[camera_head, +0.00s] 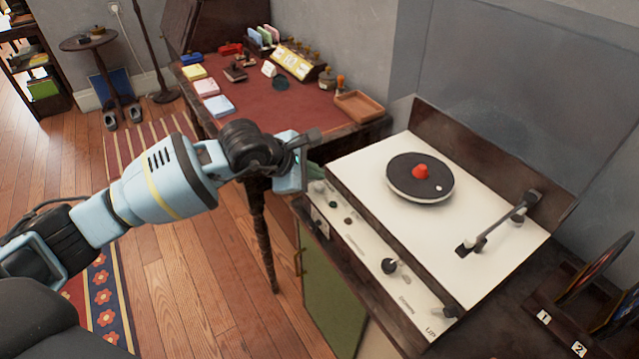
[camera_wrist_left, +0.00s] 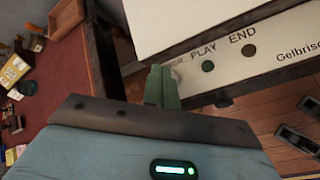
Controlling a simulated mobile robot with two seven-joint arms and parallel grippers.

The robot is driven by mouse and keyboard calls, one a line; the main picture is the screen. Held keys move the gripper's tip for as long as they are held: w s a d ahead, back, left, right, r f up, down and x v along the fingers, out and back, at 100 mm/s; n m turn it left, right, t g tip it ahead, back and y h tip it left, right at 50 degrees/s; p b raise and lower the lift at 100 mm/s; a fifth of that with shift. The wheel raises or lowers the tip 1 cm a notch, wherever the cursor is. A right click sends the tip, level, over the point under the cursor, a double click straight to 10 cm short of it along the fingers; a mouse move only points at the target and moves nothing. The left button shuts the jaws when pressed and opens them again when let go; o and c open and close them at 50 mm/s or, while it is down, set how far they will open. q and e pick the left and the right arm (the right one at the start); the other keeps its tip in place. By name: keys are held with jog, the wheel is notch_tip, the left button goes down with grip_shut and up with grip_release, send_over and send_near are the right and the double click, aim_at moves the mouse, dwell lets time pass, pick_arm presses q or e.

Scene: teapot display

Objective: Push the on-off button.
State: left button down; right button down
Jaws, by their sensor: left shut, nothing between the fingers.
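The record player (camera_head: 450,215) has a white top and a pale front control strip (camera_head: 365,242). A small whitish button (camera_head: 319,187) sits at the strip's far end. In the left wrist view its label is partly hidden and ends in "ER", and the button (camera_wrist_left: 177,74) is partly covered by my fingers. A green button under "PLAY" (camera_wrist_left: 208,66) and a dark one under "END" (camera_wrist_left: 249,51) follow to the right. My left gripper (camera_head: 314,171) is shut and empty, its greenish fingertips (camera_wrist_left: 158,84) right beside the whitish button; I cannot tell whether they touch. My right gripper is not in view.
A turntable platter with a red centre (camera_head: 422,172) and a tonearm (camera_head: 505,225) are on top. A black knob (camera_head: 389,266) stands out from the strip. A desk with a red top (camera_head: 290,105) and small items is behind my left gripper. A record rack (camera_head: 560,325) is at lower right.

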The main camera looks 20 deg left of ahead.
pick_arm(q)
jog(key=shift+f, duration=0.1)
dwell(0.3)
jog(key=shift+f, duration=0.4)
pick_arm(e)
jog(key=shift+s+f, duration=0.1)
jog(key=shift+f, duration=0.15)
